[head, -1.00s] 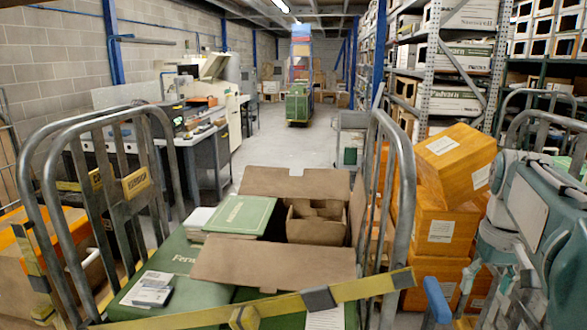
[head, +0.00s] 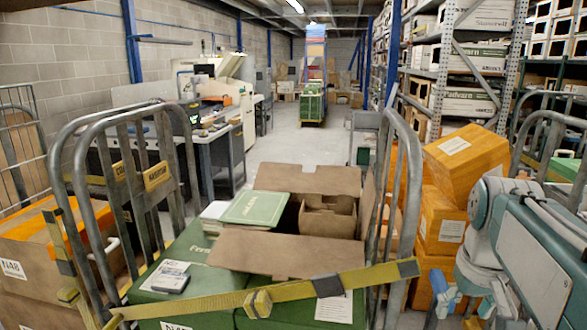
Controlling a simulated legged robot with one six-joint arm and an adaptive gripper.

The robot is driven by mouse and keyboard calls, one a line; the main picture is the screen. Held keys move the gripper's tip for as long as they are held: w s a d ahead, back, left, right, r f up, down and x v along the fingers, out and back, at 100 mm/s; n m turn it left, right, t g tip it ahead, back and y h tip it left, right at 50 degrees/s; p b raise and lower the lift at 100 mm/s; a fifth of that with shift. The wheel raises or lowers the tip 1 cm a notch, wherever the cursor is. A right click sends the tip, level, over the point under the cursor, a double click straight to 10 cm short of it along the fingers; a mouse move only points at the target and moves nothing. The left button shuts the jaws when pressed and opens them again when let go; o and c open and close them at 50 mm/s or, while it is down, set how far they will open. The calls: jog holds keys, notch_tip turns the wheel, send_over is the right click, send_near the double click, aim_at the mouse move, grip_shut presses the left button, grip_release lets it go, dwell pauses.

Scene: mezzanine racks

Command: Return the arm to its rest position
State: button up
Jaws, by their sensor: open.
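My arm is at the right edge, a teal and grey link folded low beside the cage trolley. My gripper (head: 447,295) is at its lower end, low in the picture, in front of the orange boxes. Its blue finger part shows and stands apart from the things around it. The gripper is open, and I see nothing held in it. Part of it is hidden by the arm or cut off by the bottom edge.
A cage trolley (head: 408,215) stands directly ahead, with green boxes, an open brown carton (head: 262,250) and a yellow strap (head: 290,290) across its front. Orange boxes (head: 462,165) are stacked right of it. A desk (head: 215,160) stands at left.

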jog(key=s+a+f+n+t, duration=0.1)
jog(key=s+a+f+t, duration=0.1)
jog(key=a, duration=0.4)
jog(key=s+a+f+t, duration=0.2)
jog(key=s+a+f, duration=0.3)
jog(key=a, duration=0.1)
jog(key=shift+s+a+f+n+y, duration=0.2)
jog(key=shift+s+a+n+y, duration=0.2)
